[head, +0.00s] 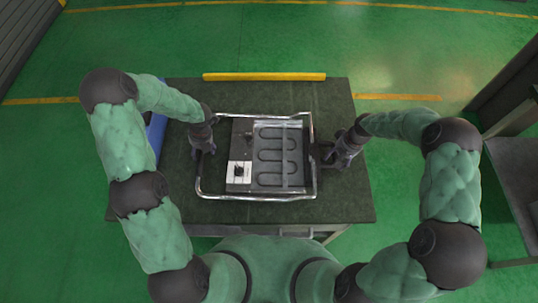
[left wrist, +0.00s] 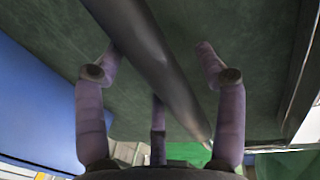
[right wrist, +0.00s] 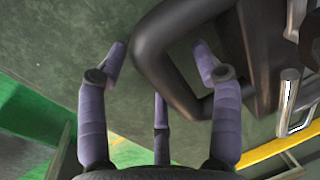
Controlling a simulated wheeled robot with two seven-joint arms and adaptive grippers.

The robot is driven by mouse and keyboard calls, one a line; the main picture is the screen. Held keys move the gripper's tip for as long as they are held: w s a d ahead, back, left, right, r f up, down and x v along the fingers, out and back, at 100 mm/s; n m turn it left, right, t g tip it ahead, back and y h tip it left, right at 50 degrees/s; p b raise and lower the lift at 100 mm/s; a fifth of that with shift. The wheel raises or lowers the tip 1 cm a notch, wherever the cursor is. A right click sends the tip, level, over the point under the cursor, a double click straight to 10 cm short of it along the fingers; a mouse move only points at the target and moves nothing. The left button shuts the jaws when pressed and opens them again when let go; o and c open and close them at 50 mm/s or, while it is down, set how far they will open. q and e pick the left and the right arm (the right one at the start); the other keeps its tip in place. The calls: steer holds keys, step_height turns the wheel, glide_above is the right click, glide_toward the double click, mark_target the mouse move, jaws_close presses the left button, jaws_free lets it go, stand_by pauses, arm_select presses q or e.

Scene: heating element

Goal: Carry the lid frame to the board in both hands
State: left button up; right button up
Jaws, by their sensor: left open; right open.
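The lid frame (head: 255,198) is a silver tube rectangle on the dark table, around a panel with a winding heating element (head: 278,160). My left gripper (head: 204,150) is at the frame's left side. It is open, and a dark bar (left wrist: 150,55) runs between its fingers in the left wrist view. My right gripper (head: 334,158) is open at the frame's right side. In the right wrist view a black loop handle (right wrist: 150,50) reaches between its fingers. I cannot tell which separate part is the board.
The table top (head: 345,205) is bare in front of and right of the frame. A yellow bar (head: 265,77) lies along its back edge. A white control plate with a dark knob (head: 239,171) sits left of the element. A blue object (head: 156,130) is at the table's left edge.

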arm_select(q)
jaws_close()
arm_select(e)
jaws_close()
arm_select(q)
steer(key=shift+w+r, duration=0.15)
arm_select(e)
steer(key=shift+w+r, duration=0.15)
steer(key=shift+w, duration=0.05)
arm_select(q)
steer(key=shift+r, duration=0.1)
arm_select(e)
steer(key=shift+r, duration=0.15)
